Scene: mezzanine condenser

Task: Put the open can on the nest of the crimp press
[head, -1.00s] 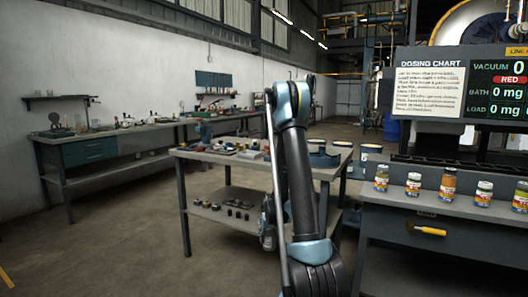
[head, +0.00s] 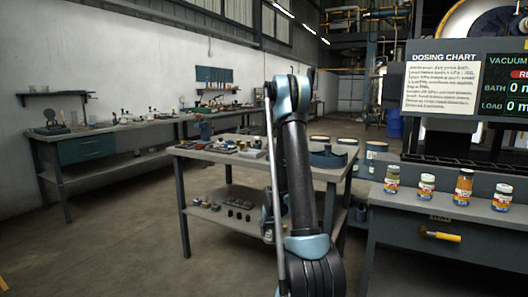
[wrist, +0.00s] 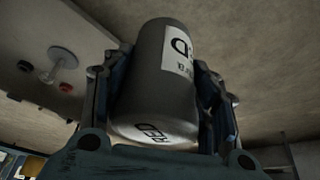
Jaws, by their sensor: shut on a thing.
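A dark grey can (wrist: 150,95) with a white label fills the middle of the wrist view. Lettering that looks like "RED" shows on its near end. My gripper (wrist: 163,70) is shut on it, one finger on each side. The can's far end is turned away, so I cannot see its opening. In the head view my own arm hides the gripper and can. I cannot make out the crimp press for certain; a small dark device (head: 52,121) on the left bench is too far away to identify.
A long bench (head: 90,133) runs along the left wall. A table (head: 255,166) with small items stands ahead behind my arm. The floor at left (head: 110,240) is clear.

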